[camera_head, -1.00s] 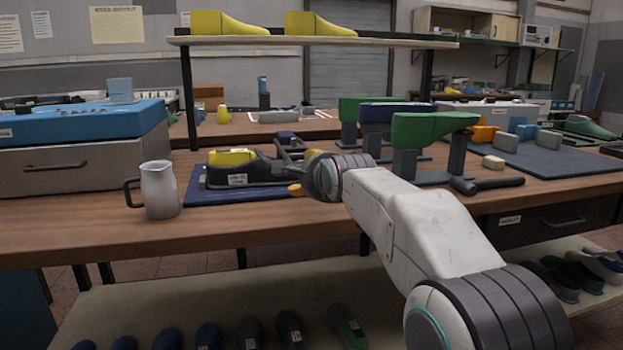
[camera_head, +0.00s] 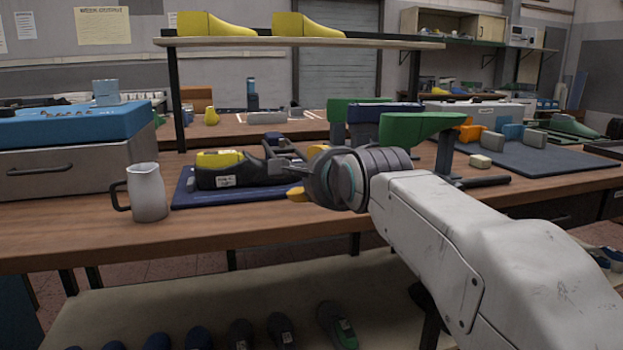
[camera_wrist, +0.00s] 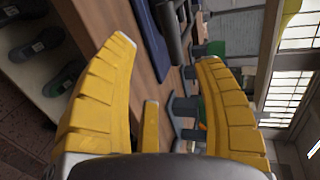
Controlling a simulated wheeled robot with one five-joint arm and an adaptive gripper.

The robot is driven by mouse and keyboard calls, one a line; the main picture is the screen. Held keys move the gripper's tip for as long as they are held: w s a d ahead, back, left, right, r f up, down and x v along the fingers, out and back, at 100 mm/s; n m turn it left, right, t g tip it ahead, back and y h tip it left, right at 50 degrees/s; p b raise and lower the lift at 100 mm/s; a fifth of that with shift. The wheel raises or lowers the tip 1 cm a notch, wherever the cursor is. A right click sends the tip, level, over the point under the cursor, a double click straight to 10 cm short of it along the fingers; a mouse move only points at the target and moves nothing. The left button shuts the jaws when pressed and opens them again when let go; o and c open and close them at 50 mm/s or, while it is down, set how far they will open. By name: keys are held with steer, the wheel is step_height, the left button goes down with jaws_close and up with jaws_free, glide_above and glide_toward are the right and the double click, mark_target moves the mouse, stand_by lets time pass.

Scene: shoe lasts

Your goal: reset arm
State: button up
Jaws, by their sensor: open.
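My gripper (camera_head: 303,173) is held over the near side of the wooden bench (camera_head: 255,222) in the head view, with my pale arm reaching in from the lower right. Its yellow fingers spread wide in the wrist view (camera_wrist: 170,50), with nothing between them. A black shoe with a yellow last (camera_head: 221,160) inside lies on a dark blue mat (camera_head: 187,195), left of my gripper. The gripper partly hides the mat's right side and the tool behind it. I cannot tell how far above the bench it is.
A white jug (camera_head: 147,193) stands at the bench's left front. Green lasts (camera_head: 425,126) on stands are behind and right of my gripper. A raised shelf (camera_head: 300,42) holds two yellow lasts. A lower shelf (camera_head: 250,300) holds several dark shoes.

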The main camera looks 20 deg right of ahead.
steer(key=shift+s, duration=0.15)
steer(key=s+r+n+g+p, duration=0.2)
steer(key=s+n+p, duration=0.4)
steer(key=s+p, duration=0.3)
steer(key=s+r+n+g+p, duration=0.3)
steer(key=s+n+g+p, duration=0.2)
steer(key=s+p, duration=0.5)
steer(key=s+r+n+g+p, duration=0.2)
steer(key=s+n+p, duration=0.5)
steer(key=p, duration=1.1)
steer(key=shift+s+r+g, duration=0.2)
steer(key=shift+s+g, duration=0.7)
steer(key=shift+s, duration=0.8)
stand_by(0.4)
